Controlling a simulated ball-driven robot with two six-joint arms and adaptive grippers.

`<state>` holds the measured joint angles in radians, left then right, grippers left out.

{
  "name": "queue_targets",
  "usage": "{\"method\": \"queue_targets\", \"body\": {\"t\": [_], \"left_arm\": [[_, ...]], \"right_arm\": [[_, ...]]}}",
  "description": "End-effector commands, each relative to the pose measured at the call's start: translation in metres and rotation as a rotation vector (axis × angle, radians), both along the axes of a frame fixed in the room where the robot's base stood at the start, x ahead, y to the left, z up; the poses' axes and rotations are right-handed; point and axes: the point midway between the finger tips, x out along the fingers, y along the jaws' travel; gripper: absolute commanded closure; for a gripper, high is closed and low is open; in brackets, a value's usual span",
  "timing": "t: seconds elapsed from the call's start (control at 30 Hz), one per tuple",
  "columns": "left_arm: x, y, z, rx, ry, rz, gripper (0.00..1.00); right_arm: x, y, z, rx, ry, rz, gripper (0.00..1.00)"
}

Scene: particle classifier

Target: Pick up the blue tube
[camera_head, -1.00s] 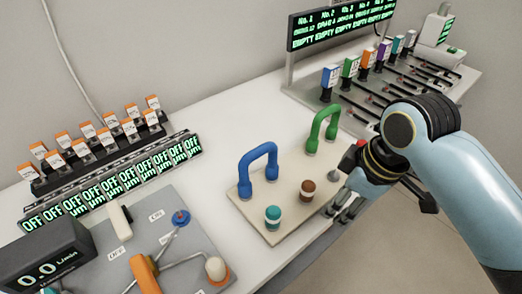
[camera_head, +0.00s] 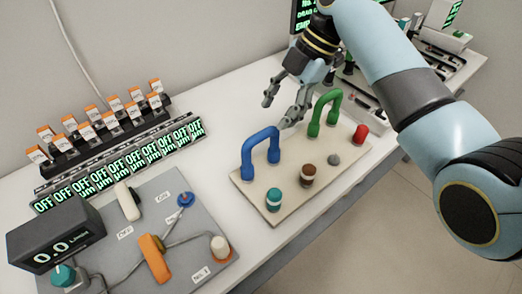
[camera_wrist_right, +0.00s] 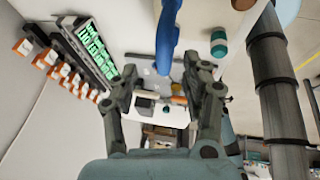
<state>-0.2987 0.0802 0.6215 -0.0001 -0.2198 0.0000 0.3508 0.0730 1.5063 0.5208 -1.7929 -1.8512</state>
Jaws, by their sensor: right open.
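The blue tube (camera_head: 260,146) is an upside-down U standing on the beige board (camera_head: 288,172) in the head view. It also shows at the top of the right wrist view (camera_wrist_right: 167,35), partly cut off. My right gripper (camera_head: 279,110) is open and empty, with its fingers spread, above and behind the blue tube and near its top. My left gripper is not in view.
A green tube (camera_head: 323,112) stands right of the blue one. Teal (camera_head: 273,199), brown (camera_head: 308,175) and red (camera_head: 361,133) capped pieces and a grey knob (camera_head: 334,159) are on the board. A grey panel with an orange handle (camera_head: 154,259) lies front left.

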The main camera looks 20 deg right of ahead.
Motion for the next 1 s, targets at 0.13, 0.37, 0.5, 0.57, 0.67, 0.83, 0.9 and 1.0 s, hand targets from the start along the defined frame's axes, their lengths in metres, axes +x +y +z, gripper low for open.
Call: {"method": "queue_targets", "body": {"t": [0.13,0.37,0.5,0.57,0.67,0.83,0.9,1.0], "left_arm": [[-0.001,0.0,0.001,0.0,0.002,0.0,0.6],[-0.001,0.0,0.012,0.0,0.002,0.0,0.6],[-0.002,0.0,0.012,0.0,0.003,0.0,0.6],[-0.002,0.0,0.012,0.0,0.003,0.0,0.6],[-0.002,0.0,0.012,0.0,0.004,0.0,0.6],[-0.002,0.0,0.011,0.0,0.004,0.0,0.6],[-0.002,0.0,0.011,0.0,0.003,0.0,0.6],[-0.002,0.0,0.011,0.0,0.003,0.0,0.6]], "right_arm": [[0.0,0.006,-0.013,-0.001,0.001,-0.001,0.52],[-0.004,0.02,-0.038,0.0,0.004,-0.001,0.52],[-0.003,0.027,-0.056,-0.002,0.001,-0.002,0.52],[-0.003,0.028,-0.06,-0.003,0.001,-0.002,0.52],[-0.003,0.029,-0.061,-0.003,-0.001,-0.003,0.52],[-0.003,0.029,-0.061,-0.003,-0.001,-0.003,0.58],[-0.003,0.029,-0.061,-0.003,-0.001,-0.003,0.67],[-0.003,0.028,-0.061,-0.004,-0.001,-0.003,0.8]]}}
